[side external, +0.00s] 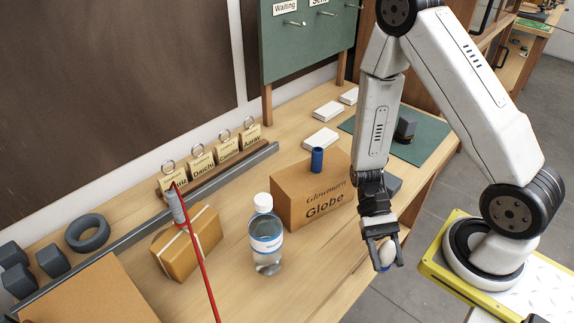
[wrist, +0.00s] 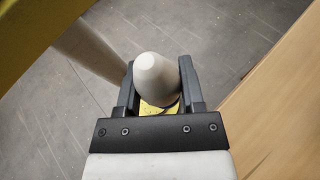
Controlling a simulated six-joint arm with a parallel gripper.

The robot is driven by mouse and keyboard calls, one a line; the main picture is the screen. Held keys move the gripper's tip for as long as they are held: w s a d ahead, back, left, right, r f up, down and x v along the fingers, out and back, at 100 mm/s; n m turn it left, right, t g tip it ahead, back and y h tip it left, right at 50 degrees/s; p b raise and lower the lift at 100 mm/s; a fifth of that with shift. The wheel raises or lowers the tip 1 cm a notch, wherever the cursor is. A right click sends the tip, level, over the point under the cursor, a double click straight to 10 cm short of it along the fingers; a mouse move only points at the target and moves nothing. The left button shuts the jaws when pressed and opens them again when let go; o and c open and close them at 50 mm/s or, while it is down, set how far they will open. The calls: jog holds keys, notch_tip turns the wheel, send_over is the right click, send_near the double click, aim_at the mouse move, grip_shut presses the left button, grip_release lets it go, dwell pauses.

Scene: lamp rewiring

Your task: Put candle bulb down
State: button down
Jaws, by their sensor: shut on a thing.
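My gripper (side external: 384,262) is shut on the candle bulb (side external: 387,252). The bulb is whitish, with a blue part showing at its lower end in the side view. In the wrist view the bulb (wrist: 156,76) stands between the two dark fingers of my gripper (wrist: 159,92), its blunt pale end toward the camera, with a bit of yellow below it. The gripper hangs pointing down by the front edge of the wooden table (side external: 330,255). The wrist view shows grey floor beneath the bulb and the table edge to the right.
A Glowmann Globe box (side external: 308,205) with a blue cylinder (side external: 317,160) on top stands left of my gripper. A water bottle (side external: 265,236), a tied parcel (side external: 187,243) and a red rod (side external: 197,253) are further left. A green mat (side external: 428,146) lies behind my arm. Bare tabletop lies around the bottle.

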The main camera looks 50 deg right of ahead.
jog(key=w+a+m+t+y, duration=0.1)
jog(key=w+a+m+t, duration=0.1)
jog(key=a, duration=0.3)
jog(key=w+a+r+m+t+y, duration=0.1)
jog(key=w+a+m, duration=0.1)
jog(key=a, duration=0.3)
jog(key=w+a+m+t+y, duration=0.1)
jog(key=w+a+t+y, duration=0.1)
jog(key=a, duration=0.3)
jog(key=shift+w+r+m+t, duration=0.1)
jog(key=shift+r+m+t, duration=0.2)
jog(key=shift+r+m, duration=0.1)
jog(key=w+a+r+m+t, duration=0.3)
jog(key=w+a+m+t, duration=0.3)
jog(key=a, duration=0.4)
jog(key=shift+w+a+r+m+t+y, duration=0.4)
jog(key=shift+w+t, duration=0.25)
jog(key=shift+t, duration=0.25)
jog(key=shift+f, duration=0.1)
jog(key=shift+f, duration=2.15)
jog(key=shift+f, duration=0.15)
jog(key=shift+f, duration=1.65)
jog(key=shift+f, duration=0.1)
